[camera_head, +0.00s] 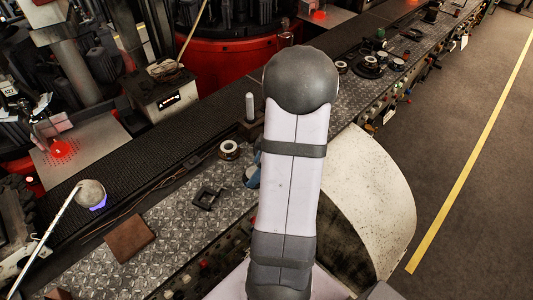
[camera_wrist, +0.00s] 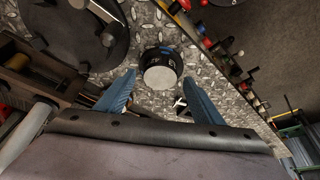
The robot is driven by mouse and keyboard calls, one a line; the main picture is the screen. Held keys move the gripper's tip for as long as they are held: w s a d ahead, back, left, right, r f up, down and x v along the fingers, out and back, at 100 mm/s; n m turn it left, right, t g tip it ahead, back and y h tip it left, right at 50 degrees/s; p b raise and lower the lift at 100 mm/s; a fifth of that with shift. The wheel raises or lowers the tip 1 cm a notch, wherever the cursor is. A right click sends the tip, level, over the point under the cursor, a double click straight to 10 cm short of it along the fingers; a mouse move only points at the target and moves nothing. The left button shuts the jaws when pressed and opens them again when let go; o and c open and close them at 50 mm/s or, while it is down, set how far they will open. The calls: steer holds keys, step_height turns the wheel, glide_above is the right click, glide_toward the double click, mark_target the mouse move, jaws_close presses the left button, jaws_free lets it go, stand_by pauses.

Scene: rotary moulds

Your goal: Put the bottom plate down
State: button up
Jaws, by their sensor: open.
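My gripper (camera_wrist: 162,101) is open in the wrist view, its two blue fingers spread apart with nothing held between them. Just beyond the fingertips stands a small round black piece with a pale grey top (camera_wrist: 160,76) on the diamond-plate bench. A large dark round plate-like part (camera_wrist: 65,38) lies at the upper left of the wrist view, apart from the fingers. I cannot tell which part is the bottom plate. In the head view my arm hides most of the gripper; only a bit of blue shows beside it.
In the head view, the metal bench (camera_head: 170,215) carries a brown block (camera_head: 130,239), a dark square frame (camera_head: 207,197) and a ring-shaped part (camera_head: 229,150). More round parts (camera_head: 369,66) lie at its far end. Knobs and buttons line its edge. A white curved cover (camera_head: 375,200) stands right of my arm.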

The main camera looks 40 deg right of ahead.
steer(key=b+v, duration=0.2)
steer(key=v, duration=0.9)
steer(key=shift+a+r, duration=0.1)
steer(key=s+a+f+m+g+h, duration=0.1)
steer(key=s+a+f+m+g, duration=0.1)
steer(key=a, duration=1)
steer(key=s+a+f+m+g+h, duration=0.1)
steer(key=a+f+m, duration=0.3)
steer(key=a, duration=0.9)
steer(key=shift+s+f+m+g+h, duration=0.3)
steer(key=shift+s+f+m+g, duration=0.1)
steer(key=shift+s+f, duration=0.25)
steer(key=shift+a, duration=0.1)
